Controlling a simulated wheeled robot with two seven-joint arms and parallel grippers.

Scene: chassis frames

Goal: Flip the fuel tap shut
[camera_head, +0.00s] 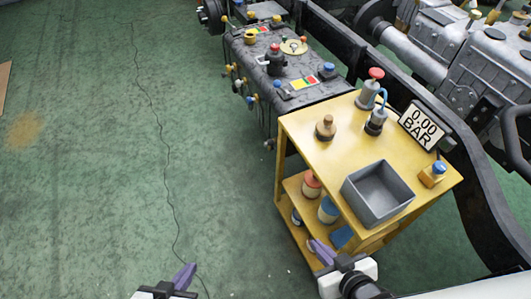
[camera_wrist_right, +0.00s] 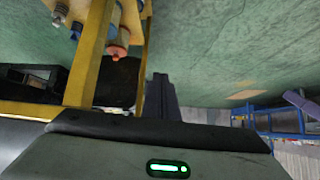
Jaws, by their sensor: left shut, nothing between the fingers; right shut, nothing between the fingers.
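A dark grey tank unit (camera_head: 262,108) stands at the top centre of the head view, with several small coloured taps and knobs on its top and side. A red-topped fitting (camera_head: 275,60) stands on it; side knobs with yellow ends (camera_head: 237,84) stick out to the left. I cannot tell which one is the fuel tap. My left gripper (camera_head: 185,275) is shut and empty over the floor at the bottom, far from the tank. My right gripper (camera_head: 322,250) is shut and empty beside the lower front of the yellow cart; its fingers also show in the right wrist view (camera_wrist_right: 162,95).
The yellow cart (camera_head: 300,125) right of centre carries a grey bin (camera_head: 378,193), a hand pump (camera_head: 372,88), a 0.00 BAR display (camera_head: 422,125) and bottles. Its lower shelf holds jars (camera_head: 328,210). Chassis rails and engines lie at right. Green floor at left is clear.

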